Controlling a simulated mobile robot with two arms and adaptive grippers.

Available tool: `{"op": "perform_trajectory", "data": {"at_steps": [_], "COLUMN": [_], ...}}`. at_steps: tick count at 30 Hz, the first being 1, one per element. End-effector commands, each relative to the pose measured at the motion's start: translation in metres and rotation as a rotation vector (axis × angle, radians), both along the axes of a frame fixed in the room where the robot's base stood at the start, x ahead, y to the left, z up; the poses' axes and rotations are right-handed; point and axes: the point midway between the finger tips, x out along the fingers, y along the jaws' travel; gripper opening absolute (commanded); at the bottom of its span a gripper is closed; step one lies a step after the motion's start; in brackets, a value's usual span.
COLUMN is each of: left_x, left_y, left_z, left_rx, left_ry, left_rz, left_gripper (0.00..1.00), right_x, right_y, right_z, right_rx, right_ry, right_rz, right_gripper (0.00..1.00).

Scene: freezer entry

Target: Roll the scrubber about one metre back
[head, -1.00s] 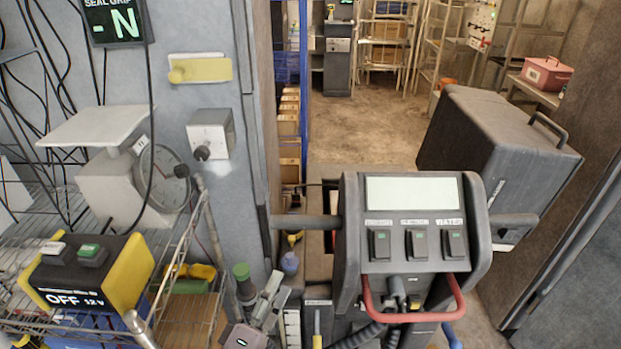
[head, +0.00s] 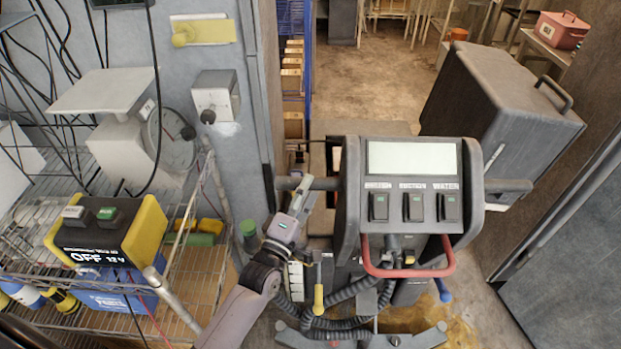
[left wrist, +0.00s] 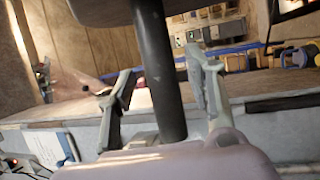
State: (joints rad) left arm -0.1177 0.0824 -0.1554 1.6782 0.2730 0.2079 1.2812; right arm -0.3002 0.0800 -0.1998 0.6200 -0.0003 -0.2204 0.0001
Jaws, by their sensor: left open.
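The scrubber (head: 409,250) stands upright in the doorway, its grey console (head: 350,200) facing me with a pale screen (head: 411,157), several dark switches and a red loop handle (head: 408,272). A dark grip bar sticks out on each side: the left bar (head: 325,184) and the right bar (head: 508,186). My left gripper (head: 300,190) is at the left bar. In the left wrist view, the dark bar (left wrist: 158,60) runs between the two spread fingers of the open gripper (left wrist: 163,72). Gaps show on both sides of the bar. My right gripper is not in view.
A wire rack (head: 205,262) with a scale (head: 120,145) and a yellow-black box (head: 105,235) stands close on the left. A large dark case (head: 500,105) is behind the scrubber on the right. Open floor (head: 375,85) lies beyond the doorway.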

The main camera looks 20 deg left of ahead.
Motion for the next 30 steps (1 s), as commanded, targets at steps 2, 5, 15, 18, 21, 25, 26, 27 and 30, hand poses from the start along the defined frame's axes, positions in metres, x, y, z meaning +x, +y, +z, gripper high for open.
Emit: {"op": "perform_trajectory", "data": {"at_steps": [2,5,15,18,21,25,26,27,30], "left_x": [0.012,0.022,0.028,0.028,0.028,0.028,0.028,0.028,0.028], "left_y": [-0.002,-0.003,-0.004,-0.004,-0.003,-0.003,-0.003,-0.003,-0.003], "left_z": [0.004,0.005,0.005,0.005,0.005,0.005,0.005,0.005,0.005], "left_rx": [0.0,0.0,0.0,0.0,0.0,0.0,0.0,0.0,0.0], "left_ry": [-0.001,-0.001,0.0,0.0,0.0,0.0,0.0,0.0,0.0], "left_rz": [0.0,0.0,0.0,0.0,0.0,0.0,0.0,0.0,0.0], "left_gripper": [0.48,0.48,0.48,0.45,0.38,0.3,0.28,0.25,0.18], "right_x": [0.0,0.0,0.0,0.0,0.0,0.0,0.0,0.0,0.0], "right_y": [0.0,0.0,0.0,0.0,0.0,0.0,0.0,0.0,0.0], "right_z": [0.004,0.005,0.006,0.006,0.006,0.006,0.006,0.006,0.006], "right_rx": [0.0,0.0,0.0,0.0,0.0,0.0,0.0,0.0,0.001], "right_ry": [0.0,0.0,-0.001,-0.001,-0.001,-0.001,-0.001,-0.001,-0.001], "right_rz": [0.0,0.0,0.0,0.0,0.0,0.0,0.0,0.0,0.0], "right_gripper": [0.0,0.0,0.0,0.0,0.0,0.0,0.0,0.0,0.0]}}
